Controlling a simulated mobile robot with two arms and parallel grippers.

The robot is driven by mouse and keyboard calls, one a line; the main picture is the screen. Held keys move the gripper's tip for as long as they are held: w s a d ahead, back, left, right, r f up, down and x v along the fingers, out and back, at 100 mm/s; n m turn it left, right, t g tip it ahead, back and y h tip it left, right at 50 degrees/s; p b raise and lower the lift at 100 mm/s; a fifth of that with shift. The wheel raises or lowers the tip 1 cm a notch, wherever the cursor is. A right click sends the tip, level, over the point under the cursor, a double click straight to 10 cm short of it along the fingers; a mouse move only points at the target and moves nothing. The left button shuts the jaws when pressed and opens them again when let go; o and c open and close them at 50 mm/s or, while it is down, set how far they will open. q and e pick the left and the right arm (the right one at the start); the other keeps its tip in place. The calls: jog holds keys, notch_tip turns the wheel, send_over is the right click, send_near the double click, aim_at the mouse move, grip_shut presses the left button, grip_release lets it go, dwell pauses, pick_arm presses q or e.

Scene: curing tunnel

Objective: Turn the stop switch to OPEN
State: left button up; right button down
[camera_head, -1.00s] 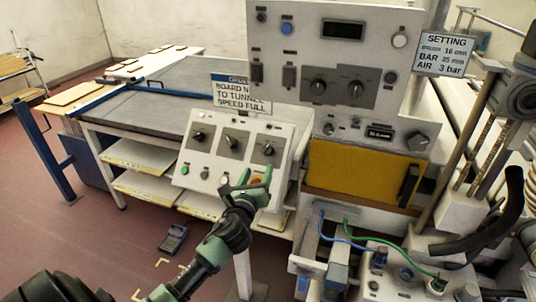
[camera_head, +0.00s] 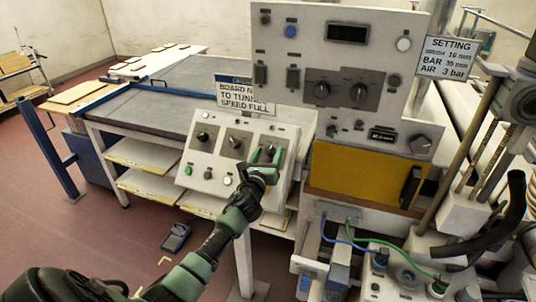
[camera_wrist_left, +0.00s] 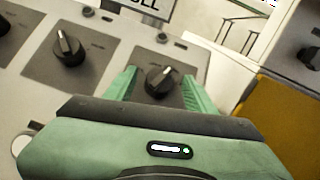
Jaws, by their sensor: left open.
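A sloped white control panel (camera_head: 214,178) carries three black rotary switches in a row, the left one (camera_head: 203,136), the middle one (camera_head: 235,142) and the right one. Their labels are too small to read, so I cannot tell which is marked stop. My left gripper (camera_head: 266,158) is open at the right switch. In the left wrist view its green fingers (camera_wrist_left: 160,88) stand on either side of the right switch (camera_wrist_left: 159,79), with gaps visible at both sides. The middle switch (camera_wrist_left: 68,48) is left of the fingers. My right gripper is not in view.
Push buttons (camera_head: 208,174) line the panel's lower part. A sign (camera_head: 240,97) stands behind the panel. A taller control box (camera_head: 275,50) with more knobs rises behind and to the right, above a yellow panel (camera_head: 345,172). Hoses (camera_head: 350,243) run at lower right.

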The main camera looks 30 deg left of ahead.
pick_arm(q)
jog(key=shift+c, duration=0.3)
grip_shut()
jog(key=shift+f+n+y, duration=0.15)
jog(key=shift+n+y, duration=0.15)
jog(key=shift+n, duration=0.2)
jog(key=shift+w+d+n+g+y+b, duration=0.1)
jog(key=shift+n+g+y+b, duration=0.2)
jog(key=shift+n+b, duration=0.1)
jog(key=n+g+y, duration=0.1)
jog(key=n+y, duration=0.1)
jog(key=n, duration=0.1)
jog(key=shift+d+b, duration=0.15)
jog(key=shift+b, duration=0.25)
jog(key=n+g, duration=0.1)
jog(key=n+g+y, duration=0.1)
jog(key=n, duration=0.1)
jog(key=shift+w+d+y, duration=0.15)
jog(key=shift+y, duration=0.15)
jog(key=shift+w+r+n+g+y+b, duration=0.15)
jog(key=shift+n+g+y, duration=0.15)
jog(key=shift+n+g, duration=0.55)
jog(key=shift+s+r+n+g+y+b, duration=0.15)
jog(key=shift+n+g+y, duration=0.3)
jog(key=shift+n, duration=0.6)
jog(key=shift+g, duration=0.3)
